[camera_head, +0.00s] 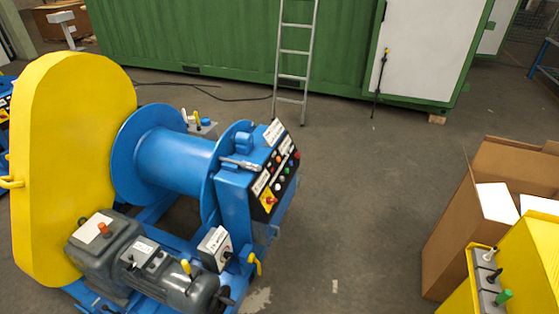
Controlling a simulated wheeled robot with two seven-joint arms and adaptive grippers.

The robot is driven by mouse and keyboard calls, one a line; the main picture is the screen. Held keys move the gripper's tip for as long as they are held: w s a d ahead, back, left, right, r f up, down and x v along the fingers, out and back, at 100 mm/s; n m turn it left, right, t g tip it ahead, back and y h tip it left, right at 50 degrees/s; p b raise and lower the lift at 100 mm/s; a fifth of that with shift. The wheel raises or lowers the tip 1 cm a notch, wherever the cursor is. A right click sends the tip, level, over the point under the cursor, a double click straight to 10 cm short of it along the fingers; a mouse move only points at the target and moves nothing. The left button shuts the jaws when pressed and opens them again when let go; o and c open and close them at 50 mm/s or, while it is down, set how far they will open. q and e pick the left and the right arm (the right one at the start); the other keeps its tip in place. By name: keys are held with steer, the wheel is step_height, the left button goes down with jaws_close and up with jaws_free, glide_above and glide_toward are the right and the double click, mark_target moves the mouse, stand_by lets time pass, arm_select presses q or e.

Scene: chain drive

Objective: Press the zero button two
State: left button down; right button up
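A blue winch machine (175,160) with a drum stands at the left. On its right side is a sloped black control panel (281,171) with several small round buttons and white labels. A red button on a yellow plate (269,199) sits at the panel's lower end. Another red button (297,155) is near its right edge. The labels are too small to read, so I cannot tell which button is the zero button. Neither of my grippers shows in this view.
A yellow chain guard (75,150) and a grey motor (165,275) adjoin the drum. A ladder (294,60) leans on a green container (200,35). A cardboard box (460,235) and yellow unit (535,260) stand at the right. Floor between is clear.

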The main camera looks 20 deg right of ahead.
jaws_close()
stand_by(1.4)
